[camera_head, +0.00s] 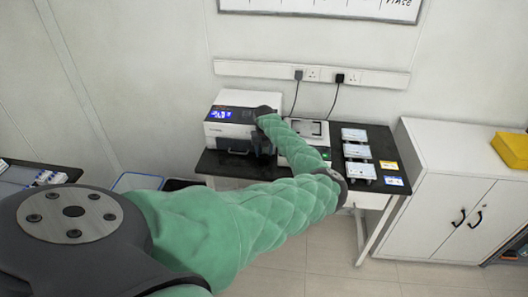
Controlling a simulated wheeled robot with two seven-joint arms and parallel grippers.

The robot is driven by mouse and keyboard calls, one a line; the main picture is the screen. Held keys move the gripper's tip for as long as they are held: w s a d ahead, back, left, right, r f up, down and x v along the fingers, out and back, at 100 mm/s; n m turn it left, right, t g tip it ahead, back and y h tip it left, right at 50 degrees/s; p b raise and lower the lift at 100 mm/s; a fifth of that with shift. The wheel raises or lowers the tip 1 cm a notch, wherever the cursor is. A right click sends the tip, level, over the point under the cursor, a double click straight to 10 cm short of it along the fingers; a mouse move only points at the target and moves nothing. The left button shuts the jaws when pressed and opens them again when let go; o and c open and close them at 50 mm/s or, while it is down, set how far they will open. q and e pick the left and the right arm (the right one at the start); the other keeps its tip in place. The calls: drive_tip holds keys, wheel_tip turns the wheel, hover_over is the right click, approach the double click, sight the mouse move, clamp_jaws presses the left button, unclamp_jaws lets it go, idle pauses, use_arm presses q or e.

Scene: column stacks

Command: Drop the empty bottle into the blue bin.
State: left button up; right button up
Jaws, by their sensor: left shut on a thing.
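My left arm in its green sleeve comes in from the lower left and reaches to the table at the back. My left gripper (263,144) is dark and small, in front of the white and black machine with a lit display. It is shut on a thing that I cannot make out. I cannot pick out the empty bottle. A blue-rimmed container (138,174), which looks like the blue bin, stands on the floor left of the table, partly hidden by my arm. My right gripper is not in view.
The black table (220,165) bears the machine (232,116), a second device (307,128) and several white pieces (357,151) at right. A dark container (181,184) stands beside the blue-rimmed one. A white cabinet (440,190) with a yellow box (511,148) is right.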

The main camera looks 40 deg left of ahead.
use_arm(q)
drive_tip(key=o, duration=1)
